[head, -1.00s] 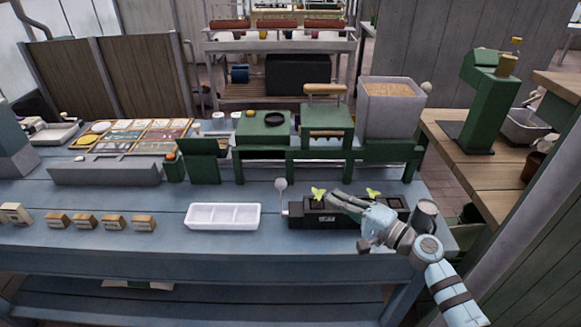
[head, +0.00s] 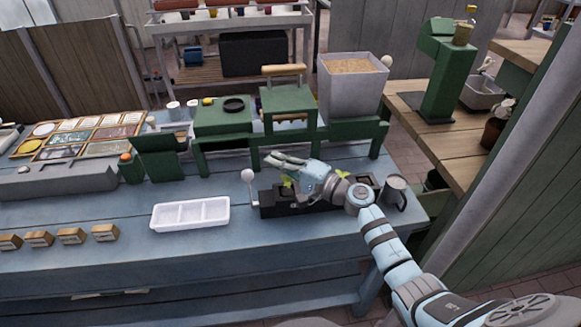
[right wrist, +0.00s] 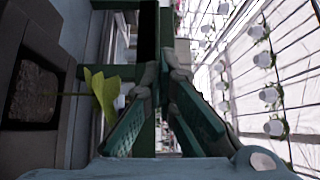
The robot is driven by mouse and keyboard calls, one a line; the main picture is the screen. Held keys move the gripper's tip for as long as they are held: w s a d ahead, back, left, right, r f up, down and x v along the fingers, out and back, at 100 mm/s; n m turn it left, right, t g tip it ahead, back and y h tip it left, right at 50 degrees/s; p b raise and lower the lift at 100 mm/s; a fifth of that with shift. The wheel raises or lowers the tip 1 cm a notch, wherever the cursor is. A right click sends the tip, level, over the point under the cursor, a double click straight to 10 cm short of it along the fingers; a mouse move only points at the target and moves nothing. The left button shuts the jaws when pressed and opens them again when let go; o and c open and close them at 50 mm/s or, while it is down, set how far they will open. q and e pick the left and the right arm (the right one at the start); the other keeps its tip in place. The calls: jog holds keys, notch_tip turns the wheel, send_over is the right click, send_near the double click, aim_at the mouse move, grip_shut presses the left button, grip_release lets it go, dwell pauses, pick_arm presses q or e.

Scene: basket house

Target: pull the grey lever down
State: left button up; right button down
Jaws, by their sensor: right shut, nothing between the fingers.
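A grey lever with a pale ball knob (head: 248,175) stands upright at the left end of a dark block (head: 270,206) on the blue bench. My right gripper (head: 270,160) is shut and empty in the head view. It is above the block, with its fingertips up and to the right of the knob, apart from it in the picture. In the right wrist view its fingers (right wrist: 166,65) meet at the tips, and the lever is not seen there. My left gripper is not in view.
Green seedlings (right wrist: 100,95) stand in the block, close beside my fingers. A white three-part tray (head: 190,214) lies left of the lever. A grey mug (head: 395,192) stands right of the block. Green stands (head: 290,102) line the bench behind.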

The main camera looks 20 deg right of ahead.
jog(key=a+p, duration=0.1)
jog(key=a, duration=0.1)
jog(key=a+p, duration=0.1)
jog(key=a, duration=0.1)
jog(key=shift+s+a, duration=0.1)
jog(key=shift+s, duration=0.3)
jog(key=shift+w+f, duration=0.1)
jog(key=shift+w, duration=0.05)
